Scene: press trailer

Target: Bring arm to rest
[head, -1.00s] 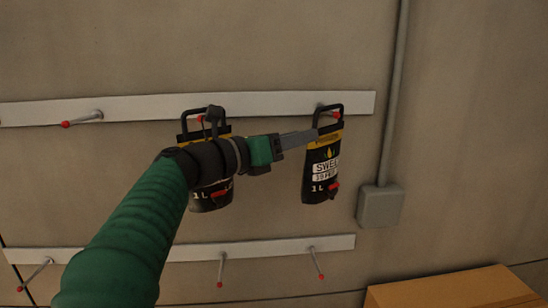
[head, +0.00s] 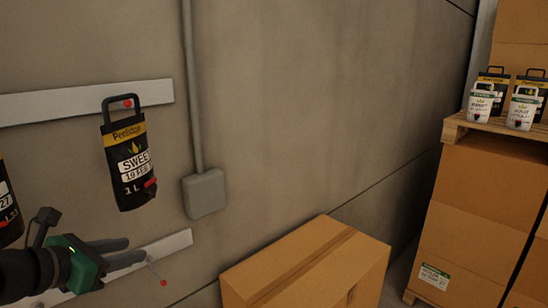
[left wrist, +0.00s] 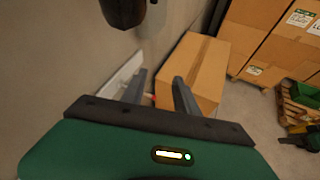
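My left gripper (head: 118,252) is low at the left in the head view, below and left of a black pouch (head: 128,165), and apart from it. In the left wrist view its two fingers (left wrist: 160,92) stand apart with nothing held between them. The pouch hangs by its handle from a red-tipped peg on the upper white rail (head: 60,104). Another black pouch (head: 8,205) is cut off at the left edge. My right gripper is in neither view.
The lower white rail (head: 175,246) with a red-tipped peg is close to the left fingers. A cardboard box (head: 300,265) stands right of it, below a grey wall box (head: 204,193). Stacked boxes at right bear a pallet (head: 490,127) with several pouches.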

